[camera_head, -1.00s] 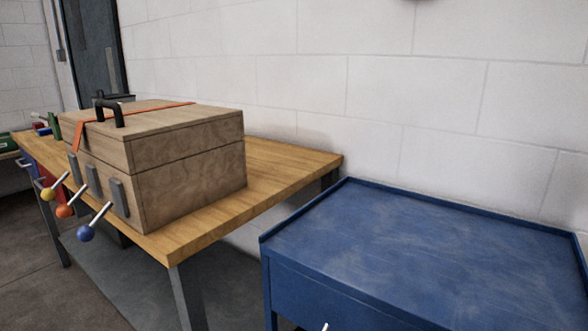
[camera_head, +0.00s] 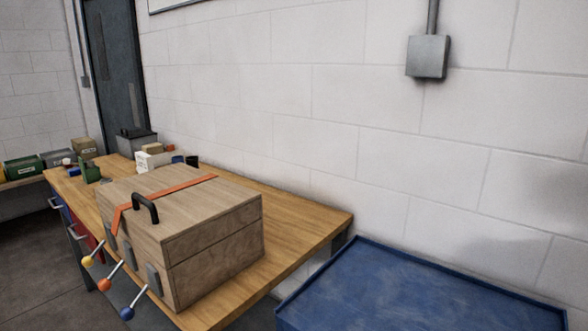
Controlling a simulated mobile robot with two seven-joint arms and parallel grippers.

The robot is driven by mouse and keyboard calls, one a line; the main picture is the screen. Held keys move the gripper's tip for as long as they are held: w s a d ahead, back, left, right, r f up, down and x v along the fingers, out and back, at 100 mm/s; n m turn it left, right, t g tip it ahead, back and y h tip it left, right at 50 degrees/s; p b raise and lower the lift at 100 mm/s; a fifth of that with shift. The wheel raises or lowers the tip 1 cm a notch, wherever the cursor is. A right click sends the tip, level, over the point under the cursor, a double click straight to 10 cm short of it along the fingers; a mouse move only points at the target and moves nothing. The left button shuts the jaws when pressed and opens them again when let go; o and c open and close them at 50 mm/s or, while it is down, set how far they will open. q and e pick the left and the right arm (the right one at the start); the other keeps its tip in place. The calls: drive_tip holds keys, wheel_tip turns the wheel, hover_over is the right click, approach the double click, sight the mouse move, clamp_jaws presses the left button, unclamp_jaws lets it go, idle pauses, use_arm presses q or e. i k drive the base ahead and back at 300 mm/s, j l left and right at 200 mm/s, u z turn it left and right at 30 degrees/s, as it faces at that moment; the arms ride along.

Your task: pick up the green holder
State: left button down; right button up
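A small green object (camera_head: 91,172), which may be the green holder, stands on the far left part of the wooden workbench (camera_head: 300,222), behind the wooden box. It is small in the view and its details cannot be made out. A larger green bin (camera_head: 23,168) with a pale label sits on a separate surface at the far left. Neither of my grippers shows in the head view.
A wooden box (camera_head: 215,235) with a black handle and orange strap fills the bench's near part. Levers with yellow, orange and blue knobs (camera_head: 127,313) stick out in front. A blue-topped cabinet (camera_head: 400,295) stands at right. White and dark containers (camera_head: 155,158) sit at the back.

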sight(92, 175)
drive_tip(key=u, duration=1.55)
drive_tip(key=j+u, duration=0.1)
drive_tip(key=u, duration=0.35)
drive_tip(key=i+u, duration=0.15)
drive_tip(key=u, duration=0.3)
drive_tip(key=i+u, duration=0.1)
drive_tip(key=u, duration=0.3)
drive_tip(key=i+z, duration=0.4)
drive_tip(key=i, duration=0.25)
drive_tip(key=i+j+z, duration=0.2)
drive_tip(key=i+z, duration=0.25)
drive_tip(key=i, duration=0.2)
drive_tip(key=i+l, duration=0.1)
drive_tip(key=i, duration=0.7)
drive_tip(key=i+l+z, duration=0.15)
drive_tip(key=i, duration=0.7)
drive_tip(key=i+j, duration=0.1)
drive_tip(key=i, duration=0.7)
drive_tip(key=i+z, duration=0.15)
drive_tip(key=i, duration=0.65)
drive_tip(key=i+j, duration=0.1)
drive_tip(key=i, duration=0.75)
drive_tip(key=i+j+z, duration=0.1)
drive_tip(key=i, duration=0.7)
